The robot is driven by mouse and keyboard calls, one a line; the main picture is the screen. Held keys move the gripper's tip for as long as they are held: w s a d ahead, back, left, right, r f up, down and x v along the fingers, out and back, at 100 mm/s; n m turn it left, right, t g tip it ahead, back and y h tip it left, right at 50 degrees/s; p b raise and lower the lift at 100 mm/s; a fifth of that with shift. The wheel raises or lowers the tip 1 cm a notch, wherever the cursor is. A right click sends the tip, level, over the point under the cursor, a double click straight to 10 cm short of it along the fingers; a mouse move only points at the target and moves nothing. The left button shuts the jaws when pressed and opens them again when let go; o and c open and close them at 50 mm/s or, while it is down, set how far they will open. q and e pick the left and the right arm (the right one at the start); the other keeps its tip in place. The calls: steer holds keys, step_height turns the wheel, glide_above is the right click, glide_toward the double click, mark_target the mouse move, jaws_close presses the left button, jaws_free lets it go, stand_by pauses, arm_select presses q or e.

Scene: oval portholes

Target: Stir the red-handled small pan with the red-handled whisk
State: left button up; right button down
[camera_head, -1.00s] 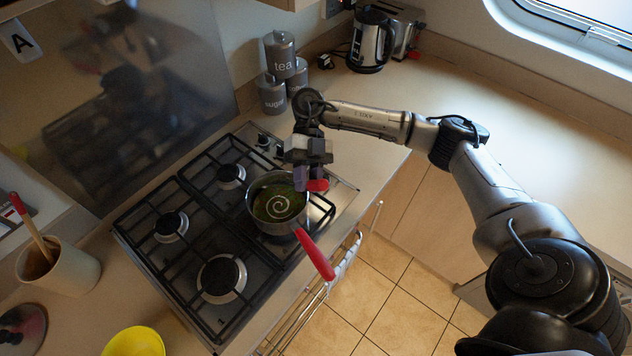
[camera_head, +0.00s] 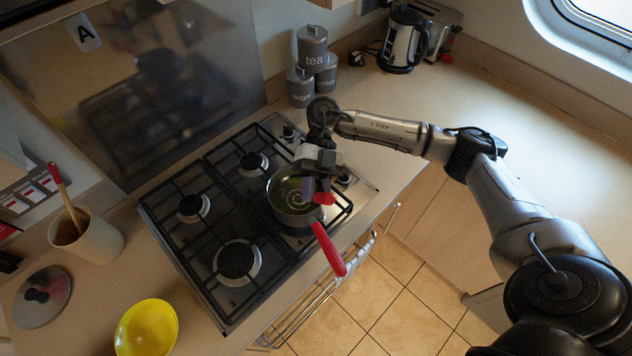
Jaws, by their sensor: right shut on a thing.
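My right gripper (camera_head: 318,184) is over the pan's right side, shut on the red-handled whisk. The red end of the whisk handle (camera_head: 323,198) shows just below the jaws. Pale spiral wires of the whisk (camera_head: 295,198) show inside the pan. The rest of the whisk is hidden by the gripper. My left gripper is not in view.
The hob (camera_head: 238,262) has several burners with black grates. Canisters (camera_head: 312,62) stand behind it, and a kettle (camera_head: 402,40) is at the back. A utensil crock (camera_head: 88,238), a lid (camera_head: 43,296) and a yellow bowl (camera_head: 147,327) are at left. The right counter is clear.

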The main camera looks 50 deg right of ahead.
steer(key=shift+s+a+p, duration=0.3)
steer(key=shift+s, duration=0.55)
steer(key=shift+s+d, duration=0.2)
steer(key=shift+s, duration=0.3)
steer(key=shift+s+d, duration=0.2)
steer(key=shift+s, duration=0.3)
steer(key=shift+w+d+b, duration=0.55)
steer(key=shift+w+d, duration=0.45)
steer(key=shift+d, duration=1.55)
steer(key=shift+w+a+p, duration=0.2)
steer(key=shift+w+a, duration=0.15)
steer(key=shift+a, duration=0.5)
steer(key=shift+w+a+p, duration=0.2)
steer(key=shift+w+a, duration=0.15)
steer(key=shift+a, duration=0.5)
steer(key=shift+w+a+p, duration=0.2)
steer(key=shift+w+a, duration=0.15)
steer(key=shift+a, duration=0.5)
steer(key=shift+s+a+p, duration=0.2)
steer(key=shift+s+p, duration=0.05)
steer(key=shift+s, duration=0.25)
steer(key=shift+s+a+p, duration=0.2)
steer(key=shift+s+p, duration=0.05)
steer(key=shift+s, duration=0.25)
steer(key=shift+s+d, duration=0.2)
steer(key=shift+s, duration=0.3)
steer(key=shift+s+d, duration=0.15)
steer(key=shift+s, duration=0.3)
steer(key=shift+w+d, duration=0.95)
steer(key=shift+d, duration=0.15)
